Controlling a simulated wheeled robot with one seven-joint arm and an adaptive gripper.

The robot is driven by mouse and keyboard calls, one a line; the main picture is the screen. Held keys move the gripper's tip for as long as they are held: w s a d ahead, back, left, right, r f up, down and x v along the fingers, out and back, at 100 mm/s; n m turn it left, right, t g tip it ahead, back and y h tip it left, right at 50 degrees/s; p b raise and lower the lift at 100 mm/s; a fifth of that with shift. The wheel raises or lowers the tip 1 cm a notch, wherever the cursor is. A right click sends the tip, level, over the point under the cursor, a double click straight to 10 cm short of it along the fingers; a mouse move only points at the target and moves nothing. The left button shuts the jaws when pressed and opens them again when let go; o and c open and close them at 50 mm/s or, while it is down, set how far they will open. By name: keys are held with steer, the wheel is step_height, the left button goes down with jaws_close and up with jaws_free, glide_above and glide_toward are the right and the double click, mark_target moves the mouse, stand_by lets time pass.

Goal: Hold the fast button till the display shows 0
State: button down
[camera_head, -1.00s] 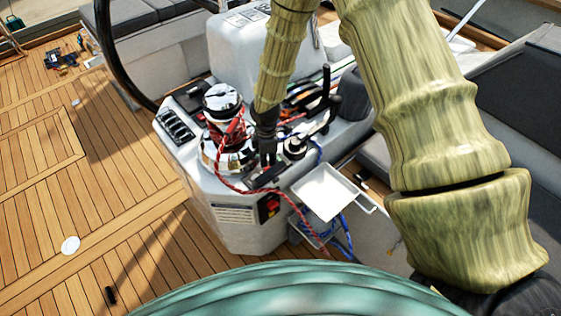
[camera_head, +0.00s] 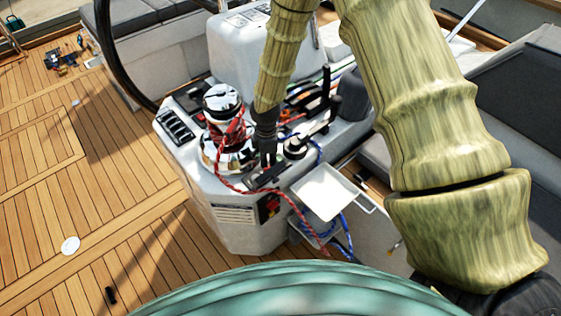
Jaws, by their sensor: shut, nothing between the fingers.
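My gripper (camera_head: 266,160) is dark and points down at the front part of the pale grey cockpit console (camera_head: 240,228). It is shut and empty, with its tips just above or at a small dark panel (camera_head: 264,178) beside the chrome winch (camera_head: 222,106). I cannot tell whether the tips touch it. The fast button and the display cannot be made out at this size, and the gripper may hide part of them. A dark panel with red parts (camera_head: 269,207) is on the console's front face.
A red rope (camera_head: 231,187) runs from the winch down the console front. Black levers (camera_head: 326,88) stand right of the gripper. A white tray (camera_head: 325,192) juts out at the right, with blue rope (camera_head: 345,235) below.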

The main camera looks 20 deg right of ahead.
steer(key=shift+f+b, duration=0.6)
steer(key=shift+f, duration=0.7)
stand_by(1.7)
step_height(320, 180, up, 9)
steer(key=p, duration=0.7)
steer(key=shift+r, duration=0.1)
stand_by(0.4)
